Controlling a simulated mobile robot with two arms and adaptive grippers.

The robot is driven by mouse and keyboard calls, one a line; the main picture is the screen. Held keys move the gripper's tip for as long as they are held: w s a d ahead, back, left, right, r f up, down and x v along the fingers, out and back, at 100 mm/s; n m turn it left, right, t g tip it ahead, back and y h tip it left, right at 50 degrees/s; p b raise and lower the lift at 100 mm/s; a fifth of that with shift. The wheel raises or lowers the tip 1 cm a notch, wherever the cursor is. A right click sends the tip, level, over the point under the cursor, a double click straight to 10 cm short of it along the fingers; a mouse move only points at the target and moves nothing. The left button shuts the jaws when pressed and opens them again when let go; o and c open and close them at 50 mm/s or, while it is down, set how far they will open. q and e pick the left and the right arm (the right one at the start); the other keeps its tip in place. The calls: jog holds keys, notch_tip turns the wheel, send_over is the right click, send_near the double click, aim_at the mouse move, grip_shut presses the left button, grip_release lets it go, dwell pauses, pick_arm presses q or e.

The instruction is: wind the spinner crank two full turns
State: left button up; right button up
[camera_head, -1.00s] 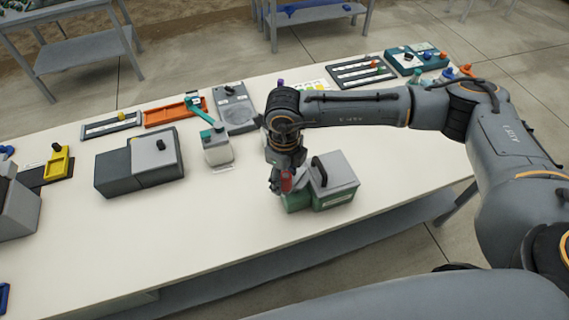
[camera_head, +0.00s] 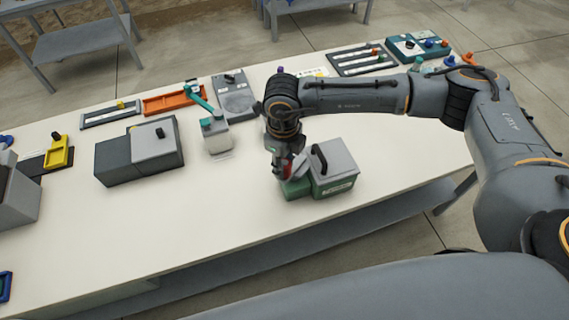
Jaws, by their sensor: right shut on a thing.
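A green box with a grey lid (camera_head: 335,178) and a black curved handle stands near the table's front edge. A lower green part (camera_head: 297,188) adjoins its left side. My right gripper (camera_head: 282,172) points down over this lower part. It is shut on a small red piece (camera_head: 288,161), which looks like the crank's knob. The gripper and wrist hide most of the crank, so its arm and angle cannot be made out. My left gripper is not in view.
A white container with a teal lever (camera_head: 215,135) stands left of my gripper. A dark grey box (camera_head: 120,160) stands further left. An orange tray (camera_head: 172,102) and a grey plate (camera_head: 234,98) lie behind.

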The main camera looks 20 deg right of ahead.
jog(key=shift+o, duration=0.2)
jog(key=shift+w+a+b, duration=0.3)
jog(key=shift+w+b, duration=0.15)
jog(key=shift+w, duration=0.4)
jog(key=shift+w+a+r, duration=0.1)
jog(key=shift+w, duration=0.25)
